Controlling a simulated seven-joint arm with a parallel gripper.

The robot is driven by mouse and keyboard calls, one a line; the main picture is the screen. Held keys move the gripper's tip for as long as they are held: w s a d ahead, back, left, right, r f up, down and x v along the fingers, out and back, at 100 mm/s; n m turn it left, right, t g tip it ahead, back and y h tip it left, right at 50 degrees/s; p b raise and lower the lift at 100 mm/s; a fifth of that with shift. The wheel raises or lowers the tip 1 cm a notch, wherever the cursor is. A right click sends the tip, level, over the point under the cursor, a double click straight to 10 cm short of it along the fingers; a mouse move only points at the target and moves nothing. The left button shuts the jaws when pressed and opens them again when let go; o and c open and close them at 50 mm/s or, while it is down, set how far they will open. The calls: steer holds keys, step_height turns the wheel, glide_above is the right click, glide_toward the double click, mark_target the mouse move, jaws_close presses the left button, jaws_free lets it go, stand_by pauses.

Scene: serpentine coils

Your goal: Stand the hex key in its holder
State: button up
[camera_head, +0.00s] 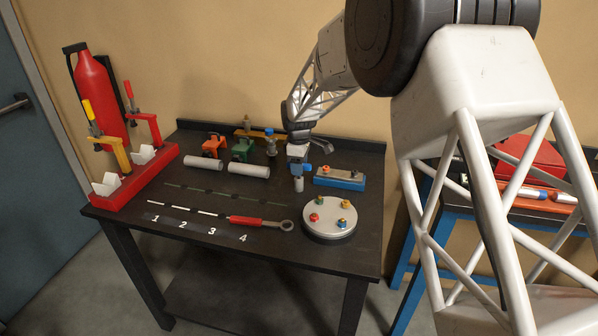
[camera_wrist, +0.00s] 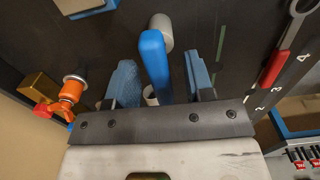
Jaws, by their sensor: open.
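My gripper (camera_wrist: 160,77) is open, with its two blue-grey fingers (camera_wrist: 122,80) on either side of a blue bar-like part (camera_wrist: 152,55). Gaps show between that part and both fingers. In the head view my gripper (camera_head: 298,150) points down over the back right of the bench, above an upright grey cylinder (camera_head: 298,185) with the blue part (camera_head: 308,168) beside it. A pale cylinder (camera_wrist: 160,25) shows past the blue part in the wrist view. I cannot tell which thing is the hex key or its holder.
A blue-based block (camera_head: 340,182) and a round plate with coloured bolts (camera_head: 328,230) stand to the right. A red-handled wrench (camera_head: 260,222) lies in front. Grey tubes (camera_head: 248,170) and a green vise-like piece (camera_head: 243,149) are to the left, and a red clamp stand (camera_head: 140,178) further left.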

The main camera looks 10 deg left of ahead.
steer(key=shift+r, duration=2.3)
steer(key=shift+d+r, duration=0.1)
steer(key=shift+d, duration=0.05)
steer(key=s+d+r+m, duration=0.3)
steer(key=s+d+r, duration=0.25)
steer(key=d, duration=0.25)
steer(key=s+d+r+m+t, duration=0.1)
steer(key=s+d+r+m, duration=0.25)
steer(key=s+d, duration=0.45)
steer(key=s+d+r+m, duration=0.2)
steer(key=s+d+r, duration=0.35)
steer(key=d, duration=0.35)
steer(key=s+d+f+m, duration=0.1)
steer(key=s+d+m, duration=0.4)
steer(key=s, duration=0.9)
steer(key=s+d+f+m+t, duration=0.1)
steer(key=s+d+m, duration=0.3)
steer(key=s+d, duration=0.6)
steer(key=shift+s+m+t, duration=0.3)
steer(key=shift+s+m, duration=0.05)
steer(key=shift+s, duration=2.4)
